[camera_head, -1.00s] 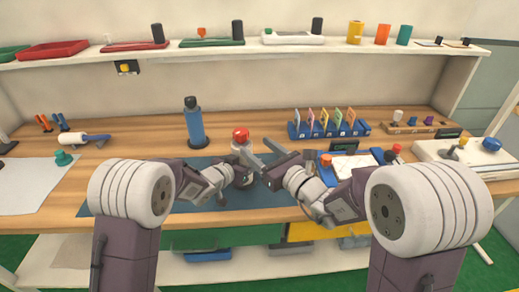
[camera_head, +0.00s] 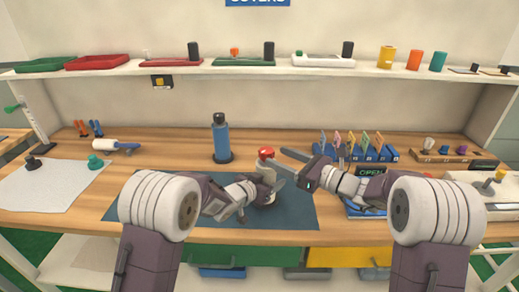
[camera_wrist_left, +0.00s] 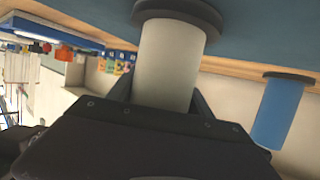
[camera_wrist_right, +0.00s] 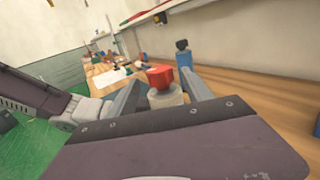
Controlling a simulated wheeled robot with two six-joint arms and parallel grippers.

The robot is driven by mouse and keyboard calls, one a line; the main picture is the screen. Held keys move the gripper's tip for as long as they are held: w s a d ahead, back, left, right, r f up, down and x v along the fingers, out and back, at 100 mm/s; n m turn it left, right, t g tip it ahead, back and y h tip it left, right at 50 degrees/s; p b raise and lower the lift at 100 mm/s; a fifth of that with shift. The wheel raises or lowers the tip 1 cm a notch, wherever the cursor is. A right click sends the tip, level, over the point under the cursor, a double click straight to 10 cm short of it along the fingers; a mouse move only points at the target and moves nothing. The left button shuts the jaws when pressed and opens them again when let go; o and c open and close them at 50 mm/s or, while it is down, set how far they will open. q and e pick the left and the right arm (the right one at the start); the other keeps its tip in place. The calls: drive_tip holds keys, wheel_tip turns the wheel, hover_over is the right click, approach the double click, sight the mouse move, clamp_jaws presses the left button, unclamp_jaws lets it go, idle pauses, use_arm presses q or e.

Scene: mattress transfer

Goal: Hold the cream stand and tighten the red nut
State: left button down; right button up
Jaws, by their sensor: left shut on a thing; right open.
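The cream stand (camera_head: 267,175) stands upright on the blue mat (camera_head: 300,212), with the red nut (camera_head: 265,153) on its top. My left gripper (camera_head: 262,190) is shut on the stand's side; the left wrist view shows the pale cylinder (camera_wrist_left: 168,62) with its dark round base between the fingers. My right gripper (camera_head: 293,164) is open, just right of the nut. In the right wrist view the red nut (camera_wrist_right: 160,76) shows between the two open fingers, beyond their tips or nearly level with them; contact cannot be told.
A blue bottle (camera_head: 221,140) stands behind and left of the stand. A white sheet (camera_head: 45,187) lies at the left. The mat around the stand is mostly clear.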

sight(263, 148)
drive_tip(key=x, duration=0.8)
drive_tip(key=shift+w+f, duration=0.1)
clamp_jaws()
drive_tip(key=m+t+h, duration=0.1)
drive_tip(key=t+h, duration=0.1)
drive_tip(key=m+t+h, duration=0.2)
drive_tip(key=shift+w+d+m, duration=0.1)
drive_tip(key=shift+w+m, duration=0.1)
drive_tip(key=shift+m, duration=0.1)
drive_tip(key=shift+w+d+m+t+h, duration=0.1)
drive_tip(key=shift+d+m+t+h, duration=0.15)
drive_tip(key=shift+m+t+h, duration=0.25)
drive_tip(key=shift+h, duration=0.3)
unclamp_jaws()
drive_tip(key=v, duration=1.2)
